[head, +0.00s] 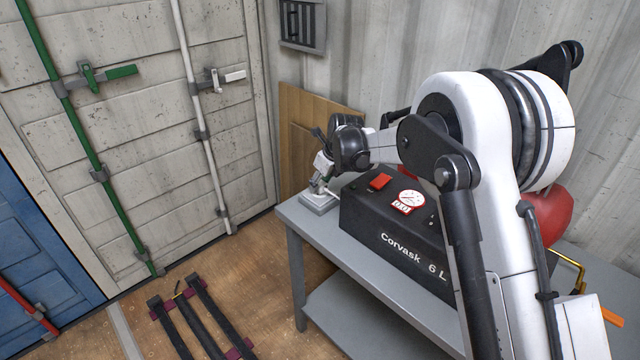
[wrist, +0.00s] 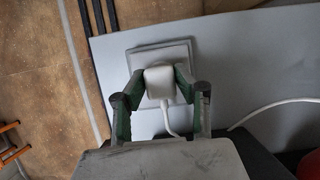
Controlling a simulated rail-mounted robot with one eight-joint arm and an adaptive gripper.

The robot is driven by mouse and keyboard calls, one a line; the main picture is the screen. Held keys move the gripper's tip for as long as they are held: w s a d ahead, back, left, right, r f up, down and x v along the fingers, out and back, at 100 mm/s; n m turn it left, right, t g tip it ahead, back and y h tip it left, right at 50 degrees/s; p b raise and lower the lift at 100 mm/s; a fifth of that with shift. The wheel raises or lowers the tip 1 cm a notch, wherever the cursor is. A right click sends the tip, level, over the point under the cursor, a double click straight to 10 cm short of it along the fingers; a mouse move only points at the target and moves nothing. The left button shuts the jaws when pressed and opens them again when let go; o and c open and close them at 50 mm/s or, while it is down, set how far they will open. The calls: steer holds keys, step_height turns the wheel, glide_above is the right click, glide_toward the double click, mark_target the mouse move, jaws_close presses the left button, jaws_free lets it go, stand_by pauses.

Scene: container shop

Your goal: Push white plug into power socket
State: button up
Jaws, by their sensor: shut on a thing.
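The white plug (wrist: 160,82) is between the green-padded fingers of my gripper (wrist: 158,88) in the wrist view. My gripper is shut on it. The grey-white power socket (wrist: 174,51) lies on the grey table, directly beneath the plug in the wrist view. The plug covers the socket's middle, so I cannot tell whether its pins are in. In the head view my gripper (head: 322,172) points down over the socket (head: 319,202) at the table's far left corner; the plug is too small to make out there. A white cord (wrist: 168,119) runs from the plug toward my wrist.
A black compressor (head: 395,230) marked "Corvask 6 L" stands on the grey table (head: 300,222) right of the socket. A wooden panel (head: 297,135) leans on the wall behind. More white cable (wrist: 265,106) lies on the table. Floor lies beyond the table's left edge.

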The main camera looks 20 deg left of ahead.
steer(key=shift+f+b, duration=0.45)
steer(key=shift+f, duration=0.15)
steer(key=o, duration=1.2)
steer(key=shift+c, duration=0.2)
steer(key=v, duration=1.2)
steer(key=shift+s, duration=0.1)
